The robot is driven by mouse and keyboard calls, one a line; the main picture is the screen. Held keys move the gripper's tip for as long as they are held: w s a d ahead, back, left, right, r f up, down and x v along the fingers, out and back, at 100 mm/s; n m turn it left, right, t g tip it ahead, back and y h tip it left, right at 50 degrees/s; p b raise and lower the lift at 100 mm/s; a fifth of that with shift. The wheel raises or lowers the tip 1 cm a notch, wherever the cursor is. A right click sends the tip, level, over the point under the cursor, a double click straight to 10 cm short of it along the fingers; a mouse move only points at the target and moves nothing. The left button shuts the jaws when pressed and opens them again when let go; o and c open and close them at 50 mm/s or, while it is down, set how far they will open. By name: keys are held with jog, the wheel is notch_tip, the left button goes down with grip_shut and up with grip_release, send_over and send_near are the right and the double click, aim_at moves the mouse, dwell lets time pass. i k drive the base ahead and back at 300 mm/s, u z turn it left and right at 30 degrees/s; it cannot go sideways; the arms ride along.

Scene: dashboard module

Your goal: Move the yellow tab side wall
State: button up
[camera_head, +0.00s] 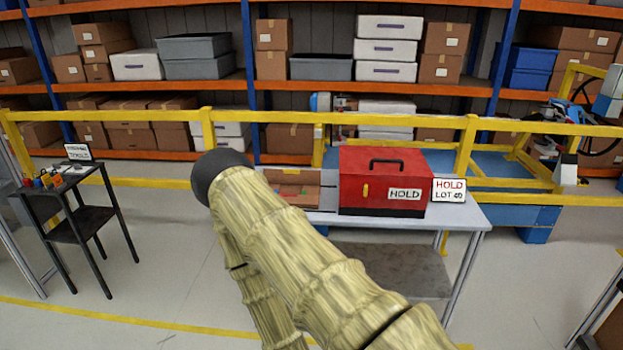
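A red box (360,163) with a black top handle stands on a light grey table (462,217) in the head view. A small yellow tab (365,190) sits on its front side wall, left of a white "HOLD" label (405,194). The front wall looks upright and in place. An open brown cardboard tray (306,194) lies left of the red box, partly hidden by my arm. My sleeved arm crosses the front of the view, with a dark rounded joint at its upper left. My gripper does not show.
A "HOLD LOT 40" sign (449,191) stands right of the red box. A yellow rail (140,116) runs behind the table, before loaded shelves. A black stand (90,172) with small items and a sign is at left. Floor between stand and table is clear.

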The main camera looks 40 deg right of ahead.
aim_at(273, 177)
jog(key=z, duration=0.6)
jog(key=i, duration=0.65)
jog(key=z, duration=0.5)
jog(key=i, duration=0.7)
jog(key=u, duration=0.25)
